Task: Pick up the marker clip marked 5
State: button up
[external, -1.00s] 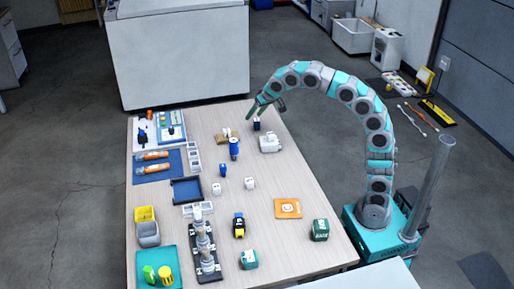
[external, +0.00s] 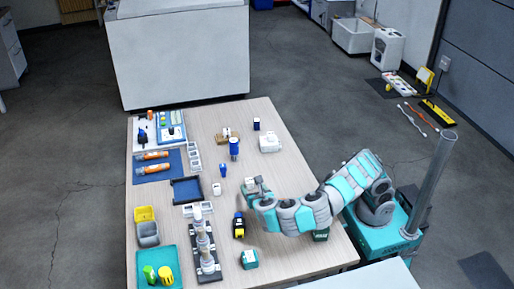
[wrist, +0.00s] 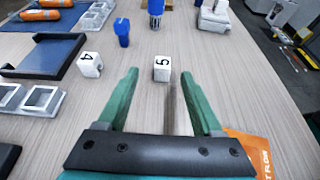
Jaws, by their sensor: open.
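The marker clip marked 5 (wrist: 162,68) is a small white block standing on the wooden table, its black 5 turned sideways in the wrist view. In the external view it is partly hidden by my gripper (external: 257,184). In the wrist view my gripper (wrist: 160,76) is open, with green fingers pointing at the clip. The clip appears between the fingertips and slightly beyond them, and it is not held. A similar white clip marked 4 (wrist: 90,64) stands to the left, outside the left finger. It also shows in the external view (external: 216,189).
A dark blue tray (wrist: 22,72) and a white divided holder (wrist: 38,99) lie to the left. A small blue object (wrist: 122,30) stands beyond the clips. An orange card (wrist: 249,147) lies by the right finger. The table around clip 5 is clear.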

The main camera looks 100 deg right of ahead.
aim_at(250, 182)
jog(key=shift+a+f, duration=0.1)
jog(key=shift+f, duration=0.1)
jog(key=shift+b+x, duration=0.95)
jog(key=shift+b, duration=0.2)
jog(key=shift+b+x, duration=0.35)
jog(key=shift+x, duration=0.5)
jog(key=shift+s+x, duration=0.2)
jog(key=shift+x, duration=1.8)
jog(key=shift+r, duration=0.1)
grip_shut()
